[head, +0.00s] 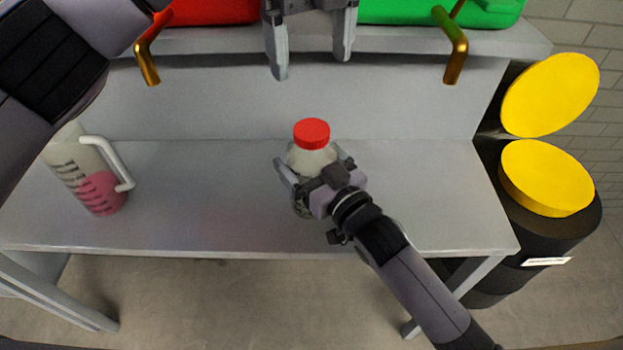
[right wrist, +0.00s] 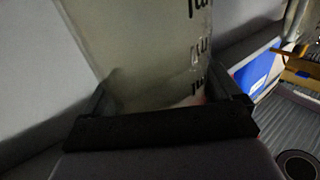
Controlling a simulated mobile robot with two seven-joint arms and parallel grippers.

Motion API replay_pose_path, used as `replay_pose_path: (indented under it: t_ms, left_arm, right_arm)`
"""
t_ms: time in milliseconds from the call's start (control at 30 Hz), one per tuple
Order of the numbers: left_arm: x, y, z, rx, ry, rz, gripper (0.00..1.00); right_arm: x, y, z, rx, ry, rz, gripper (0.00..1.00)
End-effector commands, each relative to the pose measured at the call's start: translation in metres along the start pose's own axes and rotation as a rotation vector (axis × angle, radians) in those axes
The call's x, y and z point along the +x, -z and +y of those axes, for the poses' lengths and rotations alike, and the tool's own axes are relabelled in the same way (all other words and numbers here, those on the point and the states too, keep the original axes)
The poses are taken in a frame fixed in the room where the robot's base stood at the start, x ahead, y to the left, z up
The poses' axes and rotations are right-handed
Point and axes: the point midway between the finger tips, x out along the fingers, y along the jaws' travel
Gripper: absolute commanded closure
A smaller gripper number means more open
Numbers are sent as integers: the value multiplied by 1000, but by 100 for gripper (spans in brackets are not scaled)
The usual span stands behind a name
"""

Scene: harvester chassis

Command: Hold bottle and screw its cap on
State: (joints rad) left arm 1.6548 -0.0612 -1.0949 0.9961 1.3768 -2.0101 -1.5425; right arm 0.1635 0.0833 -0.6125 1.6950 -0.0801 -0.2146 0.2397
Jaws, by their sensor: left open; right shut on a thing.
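A pale bottle (head: 308,160) stands on the grey bench with a red cap (head: 312,132) on its top. I cannot tell how tightly the cap sits. My right gripper (head: 312,172) is shut around the bottle's body, and its hand hides much of the lower part. In the right wrist view the bottle (right wrist: 150,50) fills the space between the fingers, with dark marks on its side. My left gripper (head: 311,66) is open and empty, fingers pointing down, in front of the bench's back panel, above the cap in the picture.
A jug (head: 85,172) with a white handle and pink contents stands at the left of the bench (head: 215,185). Red (head: 205,10) and green (head: 420,10) things sit on the upper shelf. Bent brass hooks (head: 456,48) stick out below it. A yellow-topped black bin (head: 545,180) stands right.

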Motion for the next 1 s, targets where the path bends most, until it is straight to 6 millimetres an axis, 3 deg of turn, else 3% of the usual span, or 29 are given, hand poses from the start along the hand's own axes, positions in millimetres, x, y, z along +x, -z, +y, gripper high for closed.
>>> replay_pose_path:
  t_ms: [67, 367, 800, 1000]
  left_arm:
    - [0, 0, 0, 0, 0, 0, 13]
    - [0, 0, 0, 0, 0, 0, 13]
    - [3, 0, 0, 0, 0, 0, 13]
    - [3, 0, 0, 0, 0, 0, 13]
  right_arm:
    - [0, -1, 0, 0, 0, -3, 0]
    - [-4, -1, 0, 0, 0, -2, 0]
    - [-59, -2, 0, 0, 0, -4, 0]
    - [-71, -1, 0, 0, 0, -3, 0]
